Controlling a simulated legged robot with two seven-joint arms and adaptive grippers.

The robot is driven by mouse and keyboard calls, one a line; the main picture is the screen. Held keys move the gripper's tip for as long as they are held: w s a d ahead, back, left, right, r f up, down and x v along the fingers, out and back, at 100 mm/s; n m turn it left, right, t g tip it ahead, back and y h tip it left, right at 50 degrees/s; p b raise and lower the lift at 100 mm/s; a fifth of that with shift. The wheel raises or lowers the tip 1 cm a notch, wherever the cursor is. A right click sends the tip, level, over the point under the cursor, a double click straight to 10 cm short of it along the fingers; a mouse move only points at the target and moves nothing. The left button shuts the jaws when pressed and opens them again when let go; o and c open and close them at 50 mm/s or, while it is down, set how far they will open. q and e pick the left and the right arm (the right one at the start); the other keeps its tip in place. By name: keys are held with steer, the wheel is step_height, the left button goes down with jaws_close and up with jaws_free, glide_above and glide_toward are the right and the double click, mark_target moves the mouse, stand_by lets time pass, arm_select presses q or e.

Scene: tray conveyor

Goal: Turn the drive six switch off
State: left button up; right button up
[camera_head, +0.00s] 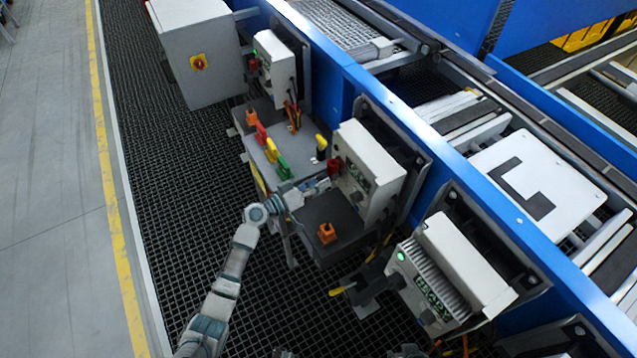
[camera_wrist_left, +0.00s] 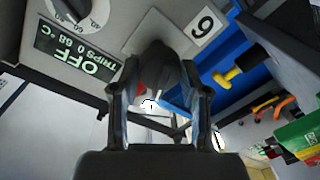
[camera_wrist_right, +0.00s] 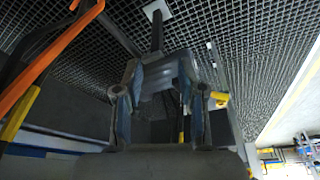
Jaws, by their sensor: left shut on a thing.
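Drive six is a pale box (camera_head: 372,165) on the blue conveyor side in the head view. In the left wrist view its panel shows a "6" label (camera_wrist_left: 205,25), a display (camera_wrist_left: 75,68) reading OFF and a grey dial (camera_wrist_left: 88,12). My left gripper (camera_head: 316,187) is at the drive's left face, beside the red switch (camera_head: 334,168).
A neighbouring drive (camera_head: 445,270) with a green light is at the lower right, another (camera_head: 275,62) at the upper left. Coloured handles, including a green one (camera_head: 283,168), stand on the grey box beside drive six. Open grating (camera_head: 150,170) lies left of the drives.

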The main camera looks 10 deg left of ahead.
arm_select(q)
steer(key=shift+a+r+n, duration=0.1)
steer(key=shift+n, duration=0.9)
steer(key=shift+w+n+p, duration=0.1)
steer(key=shift+n+p, duration=0.3)
steer(key=shift+n, duration=0.1)
steer(key=n+g+p, duration=0.1)
steer(key=n+p, duration=0.2)
steer(key=n, duration=0.4)
steer(key=shift+a+n+h+p, duration=0.1)
steer(key=shift+n+h+p, duration=0.3)
steer(key=shift+n, duration=0.9)
arm_select(e)
step_height(320, 180, down, 12)
steer(key=s+g, duration=0.1)
steer(key=shift+d, duration=0.15)
arm_select(q)
steer(key=o, duration=1.1)
steer(key=shift+f, duration=0.2)
steer(key=shift+o, duration=0.3)
steer(key=shift+w, duration=0.15)
arm_select(e)
steer(key=shift+w, duration=0.1)
